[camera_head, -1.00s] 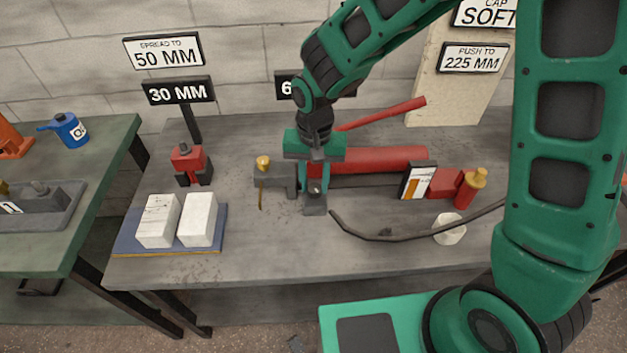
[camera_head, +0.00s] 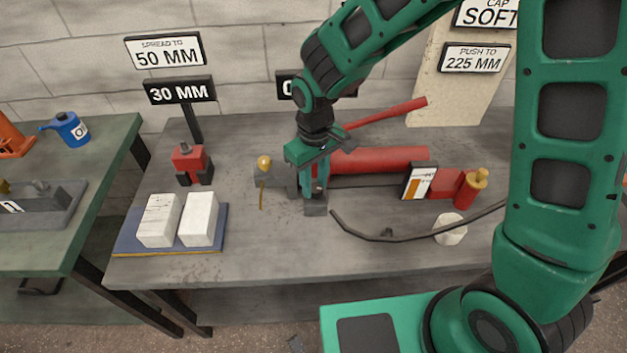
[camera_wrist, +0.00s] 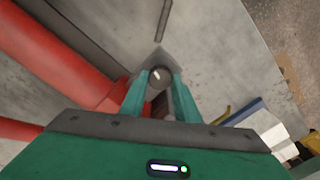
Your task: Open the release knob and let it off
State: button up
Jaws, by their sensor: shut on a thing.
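The release knob (camera_wrist: 159,77) is a small round grey knob with a pale mark on its top, on a grey block at the near end of the red hand pump (camera_head: 385,160). In the wrist view the two green fingers of my gripper (camera_wrist: 160,88) are shut on the knob, one on each side. In the head view my gripper (camera_head: 314,190) points down over that end of the pump, turned at a slant, and it hides the knob. The pump's red lever (camera_head: 385,113) slants up to the right.
A dark hose (camera_head: 385,237) curves along the bench front. A white-orange gauge plate (camera_head: 419,182) and red cylinder (camera_head: 466,190) stand right. A red-black tool (camera_head: 191,164) and white blocks (camera_head: 199,219) stand left. A black display (camera_head: 286,85) behind is partly covered, showing 0.

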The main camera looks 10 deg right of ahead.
aim_at(316, 186)
jog(key=shift+w+n, duration=0.15)
jog(key=shift+n, duration=0.25)
jog(key=shift+d, duration=0.1)
jog(key=o, duration=1)
jog(key=shift+o, duration=0.2)
notch_tip(316, 186, up, 11)
jog(key=shift+d+f, duration=0.1)
